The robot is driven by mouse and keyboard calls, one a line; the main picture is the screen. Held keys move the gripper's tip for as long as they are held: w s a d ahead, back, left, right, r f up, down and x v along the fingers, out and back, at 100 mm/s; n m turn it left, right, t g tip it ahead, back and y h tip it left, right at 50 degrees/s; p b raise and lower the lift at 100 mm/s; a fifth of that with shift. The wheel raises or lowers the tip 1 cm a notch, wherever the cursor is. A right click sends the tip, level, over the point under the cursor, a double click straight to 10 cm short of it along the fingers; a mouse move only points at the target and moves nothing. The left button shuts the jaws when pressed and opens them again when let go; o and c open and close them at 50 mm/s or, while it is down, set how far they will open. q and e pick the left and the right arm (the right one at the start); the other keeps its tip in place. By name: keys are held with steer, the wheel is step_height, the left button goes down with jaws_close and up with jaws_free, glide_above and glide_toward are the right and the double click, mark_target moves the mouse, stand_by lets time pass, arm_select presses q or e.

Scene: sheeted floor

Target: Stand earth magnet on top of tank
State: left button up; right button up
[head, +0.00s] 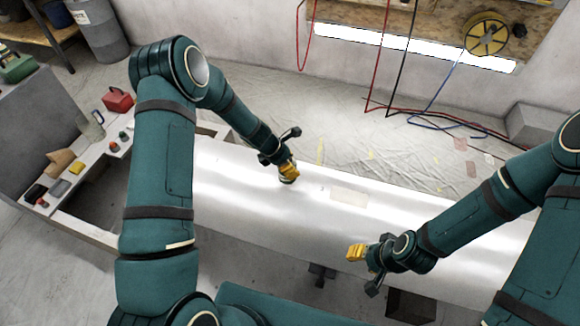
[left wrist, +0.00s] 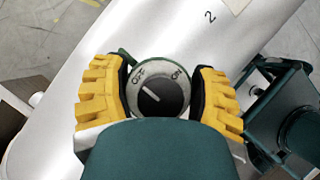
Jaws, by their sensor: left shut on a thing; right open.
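The tank (head: 230,170) is a long, shiny silver-white body lying across the middle of the head view; its surface also fills much of the left wrist view (left wrist: 165,40). My left gripper (head: 289,170) is over the tank's top, with its yellow fingers shut on the earth magnet (head: 287,181). In the left wrist view the magnet (left wrist: 158,90) is a round piece with a grey dial marked OFF and ON, between the two fingers. I cannot tell whether its base touches the tank. My right gripper (head: 362,263) is open and empty over the tank's near side.
A paper patch (head: 349,196) lies on the tank right of my left gripper. A bench (head: 75,215) at left holds a red box (head: 117,100) and several small items. Red, black and blue hoses (head: 388,60) hang at the back wall. The floor behind the tank is mostly clear.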

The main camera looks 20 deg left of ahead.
arm_select(q)
steer(key=shift+f, duration=0.25)
steer(key=shift+f, duration=0.2)
steer(key=o, duration=1.4)
steer(key=shift+c, duration=0.2)
